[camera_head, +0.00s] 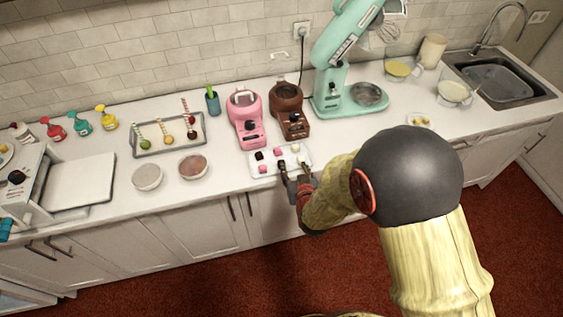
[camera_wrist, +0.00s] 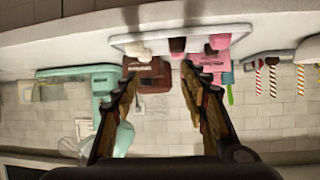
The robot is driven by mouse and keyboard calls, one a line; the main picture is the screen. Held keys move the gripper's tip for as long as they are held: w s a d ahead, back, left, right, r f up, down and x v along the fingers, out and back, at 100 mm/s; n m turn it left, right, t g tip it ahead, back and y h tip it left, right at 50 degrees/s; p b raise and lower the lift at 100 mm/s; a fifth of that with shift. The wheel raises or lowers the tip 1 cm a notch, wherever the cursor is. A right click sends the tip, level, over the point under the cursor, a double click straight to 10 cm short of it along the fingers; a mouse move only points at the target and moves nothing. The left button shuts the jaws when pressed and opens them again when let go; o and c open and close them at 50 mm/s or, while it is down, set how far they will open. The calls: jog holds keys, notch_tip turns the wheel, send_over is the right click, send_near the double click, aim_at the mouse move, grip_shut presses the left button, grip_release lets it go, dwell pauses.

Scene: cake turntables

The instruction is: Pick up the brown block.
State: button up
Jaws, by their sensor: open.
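The brown block (camera_head: 259,156) is a small dark cube on the left part of a white tray (camera_head: 254,174) on the counter. It also shows in the wrist view (camera_wrist: 177,44), near the top between a white block (camera_wrist: 137,48) and a pink block (camera_wrist: 219,41). My gripper (camera_head: 296,174) is at the tray's front edge, to the right of the brown block. In the wrist view my gripper (camera_wrist: 160,70) is open, its two fingers spread with nothing between them. The brown block appears beyond the fingertips, apart from them.
A pink machine (camera_head: 246,120) and a brown machine (camera_head: 289,110) stand behind the tray. A mint mixer (camera_head: 345,60) is to the right. Two bowls (camera_head: 147,176) (camera_head: 193,165) and a tray of sticks (camera_head: 140,151) are to the left. Other pink and white blocks share the tray.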

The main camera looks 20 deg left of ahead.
jog(key=shift+n+y, duration=0.3)
jog(key=w+a+f, duration=0.4)
jog(key=a+f, duration=0.1)
jog(key=shift+w+a+f, duration=0.15)
jog(key=shift+w+a, duration=0.15)
jog(key=shift+a, duration=0.05)
jog(key=shift+s+f, duration=0.1)
jog(key=shift+f, duration=0.05)
jog(key=c, duration=0.3)
